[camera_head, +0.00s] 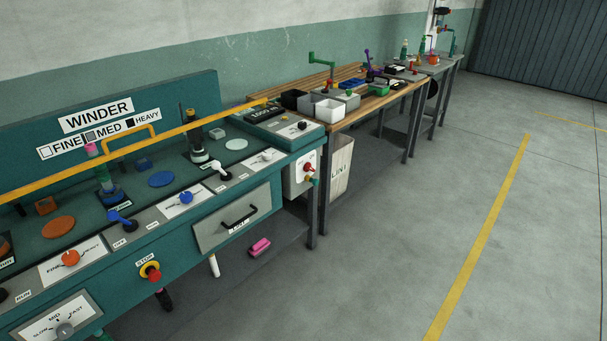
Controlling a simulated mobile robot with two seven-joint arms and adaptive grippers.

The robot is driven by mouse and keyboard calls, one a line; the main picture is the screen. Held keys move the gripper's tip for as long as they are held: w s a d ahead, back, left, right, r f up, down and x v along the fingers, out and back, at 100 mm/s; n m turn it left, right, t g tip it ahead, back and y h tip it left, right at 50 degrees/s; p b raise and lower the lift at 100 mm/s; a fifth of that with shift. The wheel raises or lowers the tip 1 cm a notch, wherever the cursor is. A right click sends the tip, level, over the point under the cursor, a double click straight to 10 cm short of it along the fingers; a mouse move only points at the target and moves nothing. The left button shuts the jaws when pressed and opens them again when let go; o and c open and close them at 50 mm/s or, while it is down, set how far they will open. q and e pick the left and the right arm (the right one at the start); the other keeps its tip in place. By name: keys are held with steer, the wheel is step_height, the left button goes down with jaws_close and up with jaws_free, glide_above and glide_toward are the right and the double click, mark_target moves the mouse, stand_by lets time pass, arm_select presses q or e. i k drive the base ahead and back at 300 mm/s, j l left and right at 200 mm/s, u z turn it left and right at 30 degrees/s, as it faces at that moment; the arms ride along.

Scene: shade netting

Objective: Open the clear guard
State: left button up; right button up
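The winder bench (190,240) fills the left side of the camera_head view. A long yellow bar (190,128) runs slantwise above its top, with a yellow loop handle (131,137) on it. This looks like the frame of the clear guard; the clear panel itself is too faint to make out, so I cannot tell its exact position. Neither of my grippers is in view.
The bench front carries a blue lever (119,218), a white lever (216,168), an orange knob (71,258), a red stop button (153,273) and a drawer handle (240,217). A wooden workbench (365,100) adjoins at the right. The grey floor (420,210) is clear.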

mark_target(32, 187)
steer(key=i+l, duration=0.1)
steer(key=i, duration=0.35)
steer(key=i+l, duration=0.15)
steer(key=i, duration=0.25)
steer(key=i+l, duration=0.1)
steer(key=i, duration=0.35)
steer(key=u, duration=0.05)
